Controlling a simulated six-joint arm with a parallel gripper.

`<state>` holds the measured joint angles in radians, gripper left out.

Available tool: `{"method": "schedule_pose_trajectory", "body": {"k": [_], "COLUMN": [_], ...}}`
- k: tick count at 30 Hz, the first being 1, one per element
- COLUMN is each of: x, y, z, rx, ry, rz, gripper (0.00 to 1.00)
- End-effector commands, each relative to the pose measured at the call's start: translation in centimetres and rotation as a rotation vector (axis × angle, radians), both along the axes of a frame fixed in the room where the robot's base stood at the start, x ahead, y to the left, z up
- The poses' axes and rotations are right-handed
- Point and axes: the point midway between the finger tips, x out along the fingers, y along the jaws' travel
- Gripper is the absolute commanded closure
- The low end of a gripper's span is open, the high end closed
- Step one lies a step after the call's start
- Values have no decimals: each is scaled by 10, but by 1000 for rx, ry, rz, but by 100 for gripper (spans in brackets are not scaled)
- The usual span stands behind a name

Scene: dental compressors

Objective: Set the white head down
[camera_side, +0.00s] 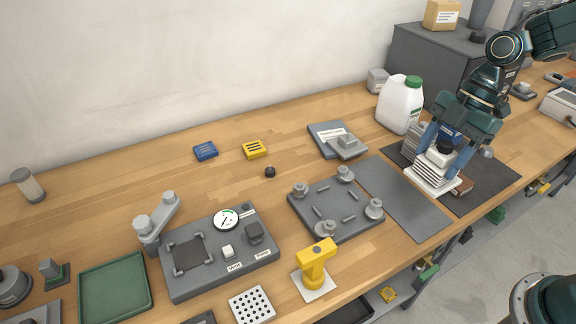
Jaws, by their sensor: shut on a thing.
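The white head (432,177) is a stack of pale fins with a dark round part on top, on the right side of the side view. My gripper (446,158) points down with its blue fingers on either side of the white head and is shut on it. The head is over the dark mat (495,176); I cannot tell whether its underside touches the mat. The fingers hide part of its upper sides.
A grey finned block (413,139) stands close behind the head, and a brown piece (464,186) lies just right of it. A white jug (400,105) stands behind. A bare grey mat (403,198) lies to the left, beside the plate with several knobs (337,211).

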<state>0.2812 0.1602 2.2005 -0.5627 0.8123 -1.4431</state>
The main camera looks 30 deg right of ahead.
Motion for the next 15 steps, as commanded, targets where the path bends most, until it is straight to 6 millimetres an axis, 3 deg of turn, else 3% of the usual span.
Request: {"method": "schedule_pose_trajectory", "body": {"k": [9, 15], "x": [0, 1], "y": [0, 0], "z": [-52, -64], "rx": [0, 0], "ry": [1, -2], "rz": [1, 1], "gripper": [84, 84]}}
